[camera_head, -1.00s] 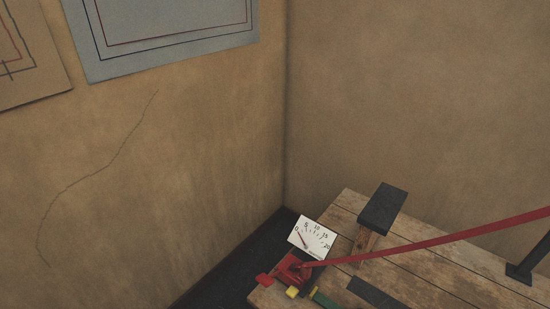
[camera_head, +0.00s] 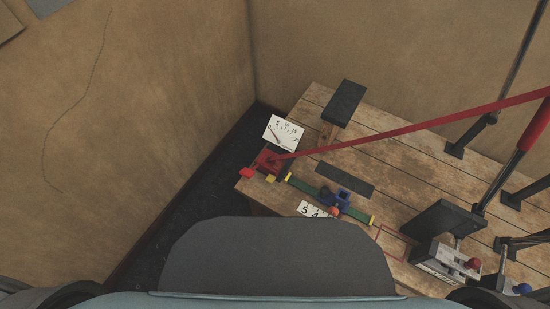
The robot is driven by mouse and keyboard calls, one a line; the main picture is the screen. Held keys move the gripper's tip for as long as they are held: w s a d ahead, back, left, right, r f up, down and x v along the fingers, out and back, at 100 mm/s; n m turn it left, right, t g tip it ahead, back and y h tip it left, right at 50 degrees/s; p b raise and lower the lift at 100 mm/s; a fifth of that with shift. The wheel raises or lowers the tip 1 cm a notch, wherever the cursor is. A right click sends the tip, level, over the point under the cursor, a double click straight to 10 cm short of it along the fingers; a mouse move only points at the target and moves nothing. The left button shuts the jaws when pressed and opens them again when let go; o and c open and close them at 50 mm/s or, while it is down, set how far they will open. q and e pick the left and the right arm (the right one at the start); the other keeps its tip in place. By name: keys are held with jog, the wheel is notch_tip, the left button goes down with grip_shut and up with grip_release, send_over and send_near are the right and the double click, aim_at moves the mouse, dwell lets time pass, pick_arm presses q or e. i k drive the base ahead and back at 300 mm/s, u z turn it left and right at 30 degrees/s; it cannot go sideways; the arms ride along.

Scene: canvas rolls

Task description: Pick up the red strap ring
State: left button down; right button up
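A long red strap (camera_head: 420,124) runs from a red ratchet-like block (camera_head: 268,160) at the bench's left end up to the right edge of the view. I cannot make out a separate red ring on it; a thicker red sleeve (camera_head: 535,124) shows at the far right on a dark rod. Neither of my grippers is in view.
A wooden bench (camera_head: 400,165) carries a white dial gauge (camera_head: 283,133), a black-topped post (camera_head: 343,101), a green rail with a blue slider (camera_head: 335,197), and grey blocks with red and blue knobs (camera_head: 445,262). Dark rods stand at right. Part of my own body fills the bottom.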

aim_at(277, 164)
jog(key=u, duration=1.9)
jog(key=i, duration=0.9)
jog(key=z, duration=3.4)
